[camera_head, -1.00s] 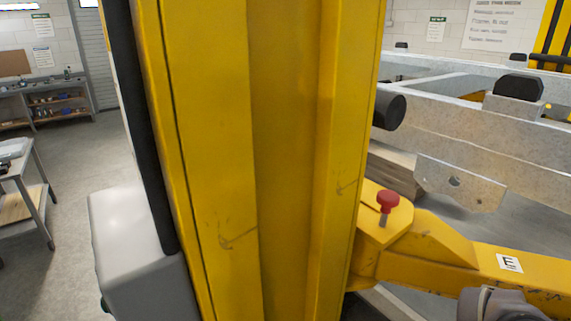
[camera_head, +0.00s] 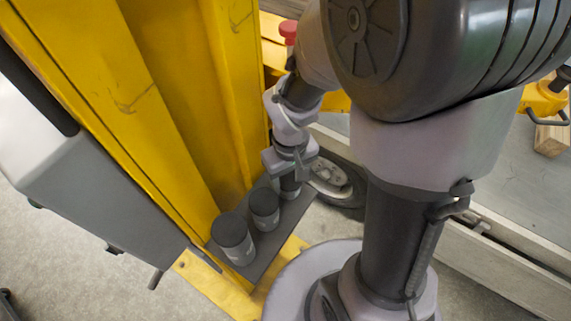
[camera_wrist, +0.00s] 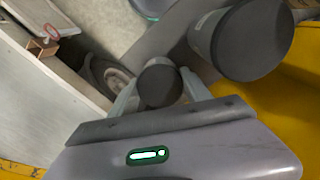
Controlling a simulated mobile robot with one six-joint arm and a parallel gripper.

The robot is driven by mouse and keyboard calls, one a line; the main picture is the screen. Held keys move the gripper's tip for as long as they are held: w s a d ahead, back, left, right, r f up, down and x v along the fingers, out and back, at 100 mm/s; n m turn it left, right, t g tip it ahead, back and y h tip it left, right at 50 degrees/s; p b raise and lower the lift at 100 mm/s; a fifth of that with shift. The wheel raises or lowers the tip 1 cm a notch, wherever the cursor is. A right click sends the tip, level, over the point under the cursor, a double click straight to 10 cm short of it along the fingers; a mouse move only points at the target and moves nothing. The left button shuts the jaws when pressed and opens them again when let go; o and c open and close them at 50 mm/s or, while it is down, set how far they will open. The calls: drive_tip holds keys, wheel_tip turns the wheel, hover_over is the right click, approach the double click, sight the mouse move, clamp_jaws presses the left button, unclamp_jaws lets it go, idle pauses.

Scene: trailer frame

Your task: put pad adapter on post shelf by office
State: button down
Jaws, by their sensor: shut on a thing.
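A dark cylindrical pad adapter (camera_head: 290,188) is in my gripper (camera_head: 291,178), over the far end of the post shelf. In the wrist view its round dark top (camera_wrist: 160,86) shows between the fingers (camera_wrist: 160,90), which are shut on it. The post shelf (camera_head: 292,222) is a dark flat plate at the foot of the yellow post (camera_head: 160,80). Two other dark cylinders, a larger one (camera_head: 232,238) and a smaller one (camera_head: 264,208), stand upright on it. I cannot tell whether the held adapter touches the plate, since its bottom is hidden.
A grey box (camera_head: 100,160) is fixed to the post's left side. A dark round part with a pale centre (camera_head: 333,181) lies just beyond the shelf. A red knob (camera_head: 289,30) sits behind the post. A wooden block (camera_head: 550,139) is at the right. Bare floor (camera_head: 85,255) is lower left.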

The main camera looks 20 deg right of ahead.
drive_tip(key=shift+f, duration=0.2)
drive_tip(key=shift+c, duration=2.4)
unclamp_jaws()
drive_tip(key=shift+r, duration=0.1)
drive_tip(key=shift+r, duration=0.1)
wheel_tip(320, 180, up, 15)
drive_tip(key=t+p, duration=0.1)
drive_tip(key=p, duration=0.3)
drive_tip(key=s+a+r+m+t+y, duration=0.2)
drive_tip(key=s+a+r+m+t, duration=0.25)
drive_tip(key=s+r+m, duration=0.35)
drive_tip(key=n+b, duration=0.2)
drive_tip(key=b, duration=1.2)
approach(288, 181)
drive_tip(key=s+a, duration=0.1)
drive_tip(key=a, duration=0.2)
drive_tip(key=s+a+r, duration=0.1)
drive_tip(key=a, duration=0.1)
drive_tip(key=shift+s+a, duration=0.15)
drive_tip(key=shift+s, duration=0.2)
drive_tip(key=shift+r+p, duration=0.6)
drive_tip(key=shift+r, duration=0.05)
